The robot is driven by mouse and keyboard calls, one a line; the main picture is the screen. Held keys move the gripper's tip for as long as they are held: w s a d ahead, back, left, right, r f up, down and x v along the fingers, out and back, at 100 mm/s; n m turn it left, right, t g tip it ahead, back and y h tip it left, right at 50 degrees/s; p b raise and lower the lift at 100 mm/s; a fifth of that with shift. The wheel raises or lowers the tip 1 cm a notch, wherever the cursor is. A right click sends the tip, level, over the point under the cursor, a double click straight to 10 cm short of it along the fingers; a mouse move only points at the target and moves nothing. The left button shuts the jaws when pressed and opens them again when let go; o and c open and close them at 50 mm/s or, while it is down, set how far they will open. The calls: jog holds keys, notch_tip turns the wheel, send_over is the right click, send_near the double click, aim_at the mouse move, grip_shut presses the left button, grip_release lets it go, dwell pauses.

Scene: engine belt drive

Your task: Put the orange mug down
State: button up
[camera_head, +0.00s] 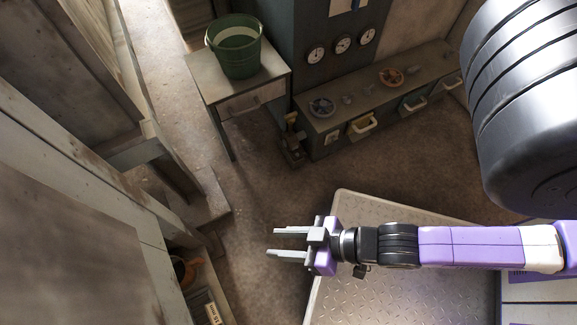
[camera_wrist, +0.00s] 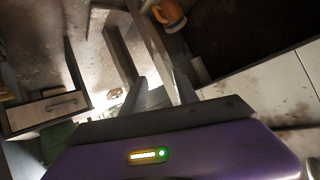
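The orange mug (camera_head: 183,272) is in a shadowed opening at the lower left in the head view, partly hidden by the panel beside it. It also shows near the top middle of the wrist view (camera_wrist: 171,15), with a pale band near one end. My gripper (camera_head: 272,242) is open, with its two fingers apart and nothing between them. It points left, to the right of the mug and clear of it. In the wrist view, my fingers (camera_wrist: 160,92) show below the mug, not touching it.
A green bucket (camera_head: 238,56) stands on a small table (camera_head: 268,75) at the back. A low bench (camera_head: 345,105) with drawers and small parts runs along the back wall. A box labelled 15 mm (camera_head: 208,310) is near the mug. Bare floor (camera_head: 255,195) lies between.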

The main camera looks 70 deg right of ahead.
jog(key=s+d+r+t+h, duration=0.1)
jog(key=d+r, duration=0.1)
jog(key=r, duration=0.5)
jog(key=s+d+r+n+t, duration=0.1)
jog(key=d+r+t, duration=0.1)
jog(key=r, duration=0.6)
jog(key=shift+d+h, duration=0.3)
jog(key=shift+h, duration=0.1)
jog(key=shift+r, duration=0.1)
notch_tip(320, 180, up, 26)
jog(key=p, duration=2.6)
jog(key=shift+f, duration=0.25)
